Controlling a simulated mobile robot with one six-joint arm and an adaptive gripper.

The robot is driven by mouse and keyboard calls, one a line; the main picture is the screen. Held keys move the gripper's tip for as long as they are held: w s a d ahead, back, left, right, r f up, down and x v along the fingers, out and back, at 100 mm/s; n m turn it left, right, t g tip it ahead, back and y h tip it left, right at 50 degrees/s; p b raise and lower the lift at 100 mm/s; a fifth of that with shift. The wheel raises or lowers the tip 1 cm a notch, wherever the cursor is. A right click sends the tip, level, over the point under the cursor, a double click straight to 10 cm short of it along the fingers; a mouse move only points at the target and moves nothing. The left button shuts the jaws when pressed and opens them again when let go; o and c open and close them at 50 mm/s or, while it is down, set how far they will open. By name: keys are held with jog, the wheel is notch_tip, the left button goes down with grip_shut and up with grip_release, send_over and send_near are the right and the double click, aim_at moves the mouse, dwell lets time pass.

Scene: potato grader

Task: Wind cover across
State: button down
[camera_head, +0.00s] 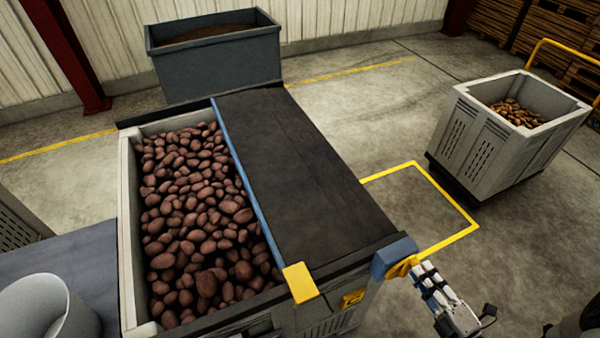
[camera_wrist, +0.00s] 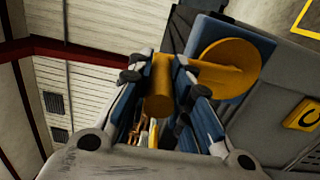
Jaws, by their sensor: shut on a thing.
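The cover (camera_head: 290,165) is a dark sheet with a blue leading edge (camera_head: 248,185). It lies over the right part of a crate (camera_head: 128,235) of reddish potatoes; the left part of the crate is uncovered. A yellow crank (camera_head: 401,267) sits on a blue housing (camera_head: 394,252) at the crate's near right corner. In the wrist view the crank's round yellow disc (camera_wrist: 232,66) and its handle (camera_wrist: 159,88) show. My gripper (camera_head: 421,273) is at the crank, its fingers (camera_wrist: 160,100) on both sides of the handle, shut on it.
A yellow block (camera_head: 300,282) sits on the crate's near edge. A grey bin (camera_head: 215,68) stands behind. A pale crate (camera_head: 490,150) with potatoes stands right, beyond a yellow floor outline (camera_head: 450,200). A white tub (camera_head: 45,310) is at lower left. Open floor lies right of the covered crate.

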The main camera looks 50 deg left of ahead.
jog(key=s+a+f+b, duration=0.3)
jog(key=s+f+b, duration=0.3)
jog(key=s+f, duration=0.4)
jog(key=shift+s+a+g, duration=0.15)
jog(key=shift+a+g, duration=0.25)
dwell(0.4)
jog(key=w+d+f+b, duration=0.3)
jog(key=w+f+b, duration=0.6)
jog(key=w+b, duration=0.1)
jog(key=shift+w+d+f+b, duration=0.2)
jog(key=shift+d+b, duration=0.2)
jog(key=shift+b, duration=0.05)
dwell(0.6)
